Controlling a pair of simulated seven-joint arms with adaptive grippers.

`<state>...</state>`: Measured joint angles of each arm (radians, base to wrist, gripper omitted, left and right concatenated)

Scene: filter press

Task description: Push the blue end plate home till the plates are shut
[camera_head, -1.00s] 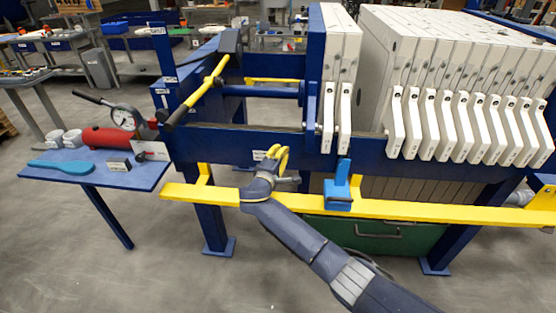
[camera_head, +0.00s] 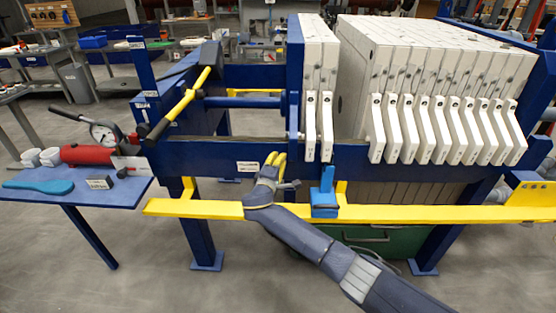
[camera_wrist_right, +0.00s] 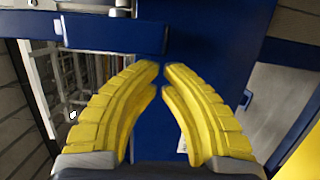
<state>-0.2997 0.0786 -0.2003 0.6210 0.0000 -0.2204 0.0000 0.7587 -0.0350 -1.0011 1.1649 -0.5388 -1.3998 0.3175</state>
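The blue end plate (camera_head: 294,85) stands upright on the press frame, left of two white filter plates (camera_head: 318,90) in the head view. An open gap lies between those two and the larger white plate pack (camera_head: 430,90) on the right. My right gripper (camera_head: 276,158) is in front of the front blue beam, below and left of the end plate, apart from it. In the right wrist view its yellow fingers (camera_wrist_right: 162,68) nearly meet at the tips with nothing between them, before a blue surface. My left gripper is not in view.
A yellow rail (camera_head: 400,213) with a blue block (camera_head: 324,200) runs along the front. A yellow-and-black lever (camera_head: 190,97) slants at the left end. A side table (camera_head: 95,198) holds a red pump (camera_head: 88,154) with a gauge. The front beam (camera_head: 220,158) lies beside my gripper.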

